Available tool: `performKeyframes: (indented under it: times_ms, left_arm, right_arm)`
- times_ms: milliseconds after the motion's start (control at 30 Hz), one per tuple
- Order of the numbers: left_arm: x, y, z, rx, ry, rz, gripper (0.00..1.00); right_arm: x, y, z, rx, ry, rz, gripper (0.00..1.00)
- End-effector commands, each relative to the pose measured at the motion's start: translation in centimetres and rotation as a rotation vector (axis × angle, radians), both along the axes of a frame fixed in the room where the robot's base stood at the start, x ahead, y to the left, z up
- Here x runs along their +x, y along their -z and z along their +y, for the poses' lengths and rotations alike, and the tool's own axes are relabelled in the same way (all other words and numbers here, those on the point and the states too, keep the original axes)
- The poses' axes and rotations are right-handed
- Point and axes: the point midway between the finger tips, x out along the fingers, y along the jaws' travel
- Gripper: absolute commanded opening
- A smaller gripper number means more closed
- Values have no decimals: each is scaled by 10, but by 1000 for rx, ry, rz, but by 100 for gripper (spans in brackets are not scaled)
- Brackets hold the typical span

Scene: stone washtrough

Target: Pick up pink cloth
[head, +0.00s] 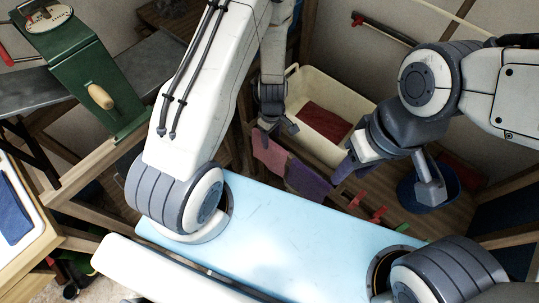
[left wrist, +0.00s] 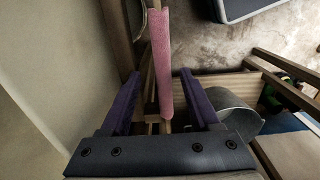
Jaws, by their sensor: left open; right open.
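The pink cloth (head: 269,151) hangs over a thin rail in the head view, left of a purple cloth (head: 308,181). In the left wrist view the pink cloth (left wrist: 162,60) is a narrow upright strip seen almost from its edge. My left gripper (head: 275,127) is open just above and behind the cloth in the head view. In the left wrist view my left gripper (left wrist: 158,90) has one finger on each side of the cloth's lower end, with gaps between. My right gripper (head: 394,172) is open and empty, right of the cloths.
A cream tub (head: 293,84) holding a red cloth (head: 324,121) stands behind the rail. Red pegs (head: 379,214) and a green peg (head: 402,228) sit along the rail to the right. A blue basin (head: 440,193) is under my right gripper. A green upright object (head: 85,70) stands at left.

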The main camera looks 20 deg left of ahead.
Motion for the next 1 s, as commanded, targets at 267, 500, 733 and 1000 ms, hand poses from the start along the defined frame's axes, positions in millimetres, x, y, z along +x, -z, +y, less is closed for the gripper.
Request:
performKeyframes:
  times_ms: [267,500,733,1000]
  left_arm:
    - [-1,16,2,0,-1,0,62]
    - [-3,46,5,0,-3,0,62]
    - [-3,59,5,0,-2,0,62]
    - [-3,57,5,0,-2,1,36]
  right_arm:
    - [0,18,0,0,0,0,45]
    - [0,50,0,0,0,0,45]
    - [0,63,0,0,0,0,45]
    - [0,62,0,0,0,0,45]
